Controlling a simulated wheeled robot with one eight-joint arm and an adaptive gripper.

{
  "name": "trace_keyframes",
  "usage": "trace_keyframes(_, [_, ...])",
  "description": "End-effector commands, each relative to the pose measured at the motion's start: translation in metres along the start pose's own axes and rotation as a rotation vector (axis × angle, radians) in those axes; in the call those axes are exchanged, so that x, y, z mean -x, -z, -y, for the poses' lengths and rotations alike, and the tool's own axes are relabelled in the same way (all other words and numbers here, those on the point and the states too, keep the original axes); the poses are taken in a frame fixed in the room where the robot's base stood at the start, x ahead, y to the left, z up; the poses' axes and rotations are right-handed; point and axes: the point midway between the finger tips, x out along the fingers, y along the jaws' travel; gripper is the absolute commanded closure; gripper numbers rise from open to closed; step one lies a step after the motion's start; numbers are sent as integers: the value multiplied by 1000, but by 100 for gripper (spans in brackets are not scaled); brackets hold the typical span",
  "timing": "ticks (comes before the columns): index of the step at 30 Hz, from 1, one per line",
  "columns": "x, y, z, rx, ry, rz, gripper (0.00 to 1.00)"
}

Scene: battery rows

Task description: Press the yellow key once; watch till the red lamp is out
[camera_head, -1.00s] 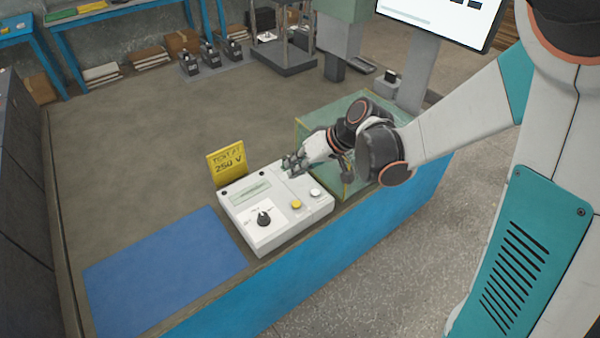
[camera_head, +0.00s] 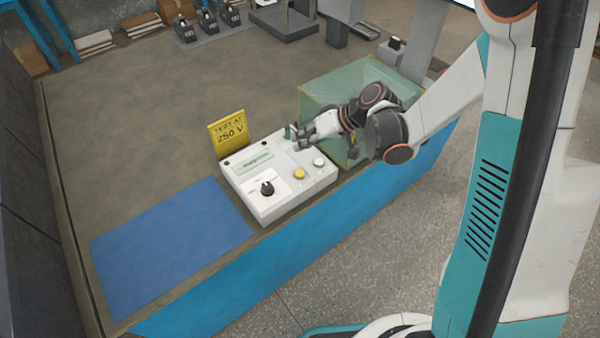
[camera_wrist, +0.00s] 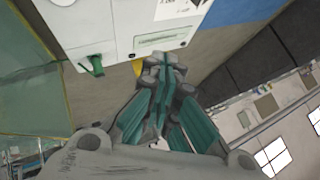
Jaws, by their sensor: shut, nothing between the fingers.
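The white tester box (camera_head: 285,198) stands on the bench with a pale display strip (camera_head: 255,163) and a black dial (camera_head: 267,188). The yellow key (camera_head: 299,174) is on its near right part, with a white round button (camera_head: 318,162) beside it. My gripper (camera_head: 301,137) is shut and empty near the box's far right corner, beyond the yellow key and apart from it. In the wrist view my shut fingers (camera_wrist: 164,72) show beside the box edge (camera_wrist: 120,45); the yellow key is not visible there. I cannot make out a red lamp in either view.
A yellow sign reading "TEST AT 250 V" (camera_head: 229,134) stands behind the box. A blue mat (camera_head: 170,245) lies to its left. A greenish clear case (camera_head: 325,95) stands close behind my gripper. A green piece (camera_wrist: 94,66) sits on the box.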

Motion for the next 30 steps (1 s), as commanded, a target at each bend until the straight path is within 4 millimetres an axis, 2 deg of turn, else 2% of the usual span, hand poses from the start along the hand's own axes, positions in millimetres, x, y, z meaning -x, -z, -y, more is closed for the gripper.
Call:
trace_keyframes(8, [-17,-12,-12,0,0,0,100])
trace_keyframes(21, [-56,-41,-41,0,0,0,100])
trace_keyframes(30, [-60,-44,-44,0,0,0,100])
